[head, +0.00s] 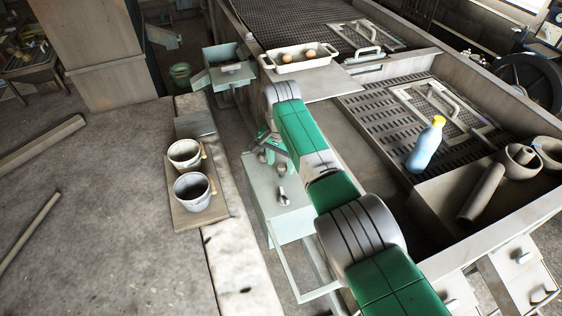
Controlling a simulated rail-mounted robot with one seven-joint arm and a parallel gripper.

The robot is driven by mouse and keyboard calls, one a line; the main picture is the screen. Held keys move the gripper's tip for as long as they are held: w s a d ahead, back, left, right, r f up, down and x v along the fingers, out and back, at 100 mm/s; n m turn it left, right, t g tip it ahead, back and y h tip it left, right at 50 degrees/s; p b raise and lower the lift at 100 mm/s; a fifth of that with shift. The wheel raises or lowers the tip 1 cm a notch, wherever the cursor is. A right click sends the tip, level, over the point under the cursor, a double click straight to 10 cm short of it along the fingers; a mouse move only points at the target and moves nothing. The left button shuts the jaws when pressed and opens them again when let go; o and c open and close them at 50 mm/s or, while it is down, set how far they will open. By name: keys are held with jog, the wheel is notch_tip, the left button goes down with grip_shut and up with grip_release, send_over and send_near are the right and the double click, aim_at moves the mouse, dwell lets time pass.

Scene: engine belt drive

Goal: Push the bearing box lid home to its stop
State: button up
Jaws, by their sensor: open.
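My arm reaches from the lower right to the middle, and its wrist bends down there. My gripper (272,156) is small and partly hidden below the wrist, over a pale green box-like stand (284,218). It is open, and I see nothing held in it. A small grey metal fitting (282,196) stands on the stand's top, just in front of the gripper. I cannot tell for sure which part is the bearing box lid. Another pale green box (222,54) with an outstretched flap stands behind, at the upper left of the arm.
Two pots (193,190) stand on a board on the left ledge. A white tray (300,62) with eggs lies behind the wrist. A blue bottle (425,146) with a yellow cap stands on the grating at right. The floor at left is mostly open.

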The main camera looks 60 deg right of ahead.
aim_at(281, 165)
notch_tip(281, 165, up, 7)
jog(key=shift+r+p, duration=0.15)
jog(key=shift+p, duration=0.2)
dwell(0.4)
